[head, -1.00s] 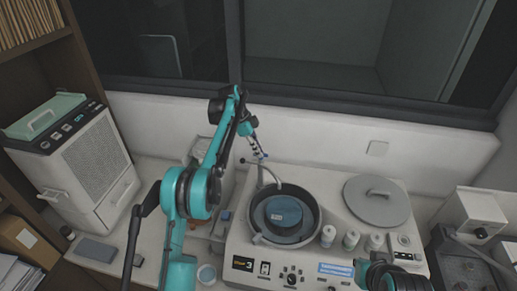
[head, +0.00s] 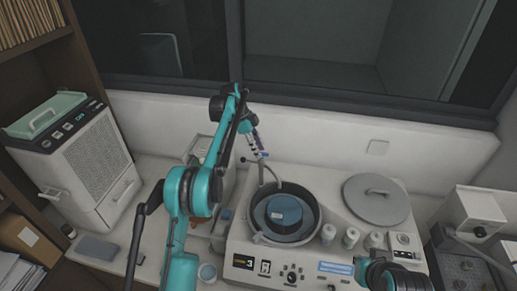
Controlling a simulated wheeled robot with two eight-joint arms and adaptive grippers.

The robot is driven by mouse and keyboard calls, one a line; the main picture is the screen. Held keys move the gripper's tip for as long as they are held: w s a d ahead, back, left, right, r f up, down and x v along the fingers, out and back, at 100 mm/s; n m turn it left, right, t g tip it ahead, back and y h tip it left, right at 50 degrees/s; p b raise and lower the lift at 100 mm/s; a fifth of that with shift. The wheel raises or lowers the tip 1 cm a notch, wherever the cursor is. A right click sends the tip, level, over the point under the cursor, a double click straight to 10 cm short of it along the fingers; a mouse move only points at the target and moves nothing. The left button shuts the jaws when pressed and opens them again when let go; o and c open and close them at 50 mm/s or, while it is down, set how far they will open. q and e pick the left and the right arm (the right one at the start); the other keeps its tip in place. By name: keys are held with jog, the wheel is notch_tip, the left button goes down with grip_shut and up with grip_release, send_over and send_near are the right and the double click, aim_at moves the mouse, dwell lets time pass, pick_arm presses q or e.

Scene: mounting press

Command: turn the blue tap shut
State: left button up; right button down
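The blue tap (head: 263,155) is a small blue handle at the top of the curved grey spout pipe behind the round basin. My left gripper (head: 259,147) reaches down from the back and its fingertips are at the tap. Whether the fingers touch the tap or are closed on it is too small to tell, and they partly cover it. My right arm shows at the bottom right, in front of the machine; its fingers are not visible.
The press machine has an open basin (head: 257,228) with a dark blue disc inside. A round grey lid (head: 376,199) lies to its right, and several small bottles (head: 351,238) stand beside the basin. A white box unit (head: 92,165) is at left. The wall is close behind the tap.

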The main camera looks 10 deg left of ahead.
pick_arm(q)
jog(key=shift+r, duration=0.1)
jog(key=v, duration=0.7)
jog(key=shift+a+r, duration=0.1)
jog(key=shift+r, duration=0.05)
dwell(0.3)
jog(key=s+d+f+n+t+y+b, duration=0.1)
jog(key=s+f+n+t+b, duration=0.15)
jog(key=s+n+b, duration=0.45)
jog(key=s+d+f+n+t+y+b, duration=0.1)
jog(key=s+f+n+y+b, duration=0.15)
jog(key=s+b, duration=0.65)
jog(key=s+f+n+t+y+b, duration=0.1)
jog(key=s+f+n+t+b, duration=0.2)
jog(key=s+f, duration=2.1)
jog(key=f+n+b, duration=0.1)
jog(key=n+b, duration=0.4)
jog(key=b, duration=0.3)
jog(key=shift+a+f+n+t, duration=0.2)
jog(key=shift+f+n+t, duration=0.15)
